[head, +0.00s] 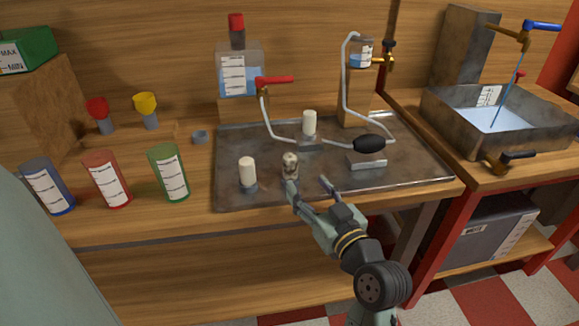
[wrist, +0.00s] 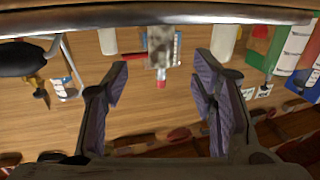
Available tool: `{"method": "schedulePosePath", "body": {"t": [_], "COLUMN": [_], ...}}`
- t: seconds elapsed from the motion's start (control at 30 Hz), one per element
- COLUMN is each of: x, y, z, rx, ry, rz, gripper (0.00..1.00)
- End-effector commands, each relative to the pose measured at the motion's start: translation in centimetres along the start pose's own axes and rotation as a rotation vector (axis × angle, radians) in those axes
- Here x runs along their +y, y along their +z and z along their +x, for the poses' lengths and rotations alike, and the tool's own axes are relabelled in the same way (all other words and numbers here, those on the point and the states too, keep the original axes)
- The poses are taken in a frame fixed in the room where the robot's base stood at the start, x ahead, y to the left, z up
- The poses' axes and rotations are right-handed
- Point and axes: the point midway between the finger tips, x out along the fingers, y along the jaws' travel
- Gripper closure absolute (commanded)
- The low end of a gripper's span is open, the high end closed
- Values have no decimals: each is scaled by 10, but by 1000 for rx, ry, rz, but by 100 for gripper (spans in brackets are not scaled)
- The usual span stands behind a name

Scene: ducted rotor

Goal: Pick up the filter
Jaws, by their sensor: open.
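A small mottled grey-and-cream cylinder (head: 290,165), which looks like a dirty filter, stands upright on the metal tray (head: 400,178) near its front edge. Two clean white cylinders of similar shape stand nearby, one to its left (head: 248,170) and one behind it to the right (head: 309,122). My gripper (head: 307,184) is open and empty in front of the tray, its left finger close to the mottled cylinder in the head view. The upside-down wrist view shows the mottled cylinder (wrist: 160,42) in line with the gap between my open fingers (wrist: 160,66). Contact cannot be told.
A black bulb (head: 370,144) on a hose and a metal block (head: 366,162) lie to the right on the tray. Blue, red and green labelled cups (head: 168,172) stand left. A tank with blue liquid (head: 239,80) stands behind; a sink (head: 495,120) is right.

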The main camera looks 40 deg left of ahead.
Motion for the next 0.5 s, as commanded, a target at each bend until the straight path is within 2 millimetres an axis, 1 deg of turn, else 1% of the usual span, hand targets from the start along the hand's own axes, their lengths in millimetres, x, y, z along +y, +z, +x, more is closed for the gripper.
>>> {"method": "schedulePosePath", "body": {"t": [0.03,0.1,0.2,0.37,0.5], "x": [-2,-1,-1,-1,-3], "y": [0,-4,-3,-4,-6], "z": [10,22,34,45,65], "rx": [4,4,3,3,3], "ry": [-5,-4,-2,-1,-4], "rz": [-1,1,1,0,1], "gripper": [48,48,48,48,48]}}
